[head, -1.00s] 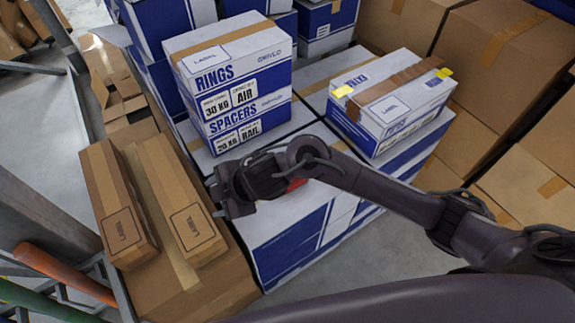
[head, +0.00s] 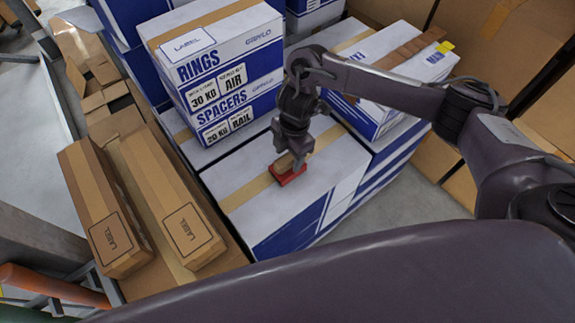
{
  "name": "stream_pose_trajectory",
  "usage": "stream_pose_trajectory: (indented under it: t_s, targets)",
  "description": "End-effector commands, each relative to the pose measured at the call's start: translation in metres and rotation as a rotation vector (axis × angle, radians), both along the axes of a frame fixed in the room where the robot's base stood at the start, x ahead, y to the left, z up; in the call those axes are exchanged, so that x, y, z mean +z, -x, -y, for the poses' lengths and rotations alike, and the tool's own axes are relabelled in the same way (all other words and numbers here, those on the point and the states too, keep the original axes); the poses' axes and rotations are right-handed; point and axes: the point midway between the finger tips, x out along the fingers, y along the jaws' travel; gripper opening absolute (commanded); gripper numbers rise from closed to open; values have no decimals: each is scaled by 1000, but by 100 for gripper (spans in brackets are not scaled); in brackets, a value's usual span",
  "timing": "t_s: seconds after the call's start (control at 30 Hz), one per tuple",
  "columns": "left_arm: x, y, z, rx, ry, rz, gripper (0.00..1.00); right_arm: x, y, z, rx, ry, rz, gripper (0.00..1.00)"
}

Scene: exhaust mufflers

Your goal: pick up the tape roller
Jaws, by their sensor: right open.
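The tape roller (head: 291,178) is a small red piece with a tan roll. It sits on the top of a white and blue box (head: 240,226), over the box's tan tape strip. My right gripper (head: 291,158) points down right above the tape roller, with its fingers at or around the tan roll. It is open; whether the fingers touch the roll cannot be told. The gripper hides part of the roller. My left gripper is not in view.
Stacked RINGS and SPACERS boxes (head: 227,85) stand just behind and left of the gripper. A white and blue box with brown tape (head: 385,85) stands at the right. Two long cardboard boxes (head: 170,195) lie at the left.

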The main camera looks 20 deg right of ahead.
Motion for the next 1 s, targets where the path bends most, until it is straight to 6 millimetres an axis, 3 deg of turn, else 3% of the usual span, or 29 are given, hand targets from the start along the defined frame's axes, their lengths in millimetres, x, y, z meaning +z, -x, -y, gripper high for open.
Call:
stream_pose_trajectory:
  t_s: [0.2, 0.43, 0.83, 1.0]
  targets:
    - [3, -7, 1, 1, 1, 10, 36, -21, 1, -3, 0, 0, 1, 55]
    - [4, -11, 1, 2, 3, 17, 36, -22, 0, -3, 1, -1, 3, 53]
    - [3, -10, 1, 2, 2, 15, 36, -21, 0, -3, 1, -1, 4, 1]
    - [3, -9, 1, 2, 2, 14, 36, -21, 0, -3, 0, -2, 5, 0]
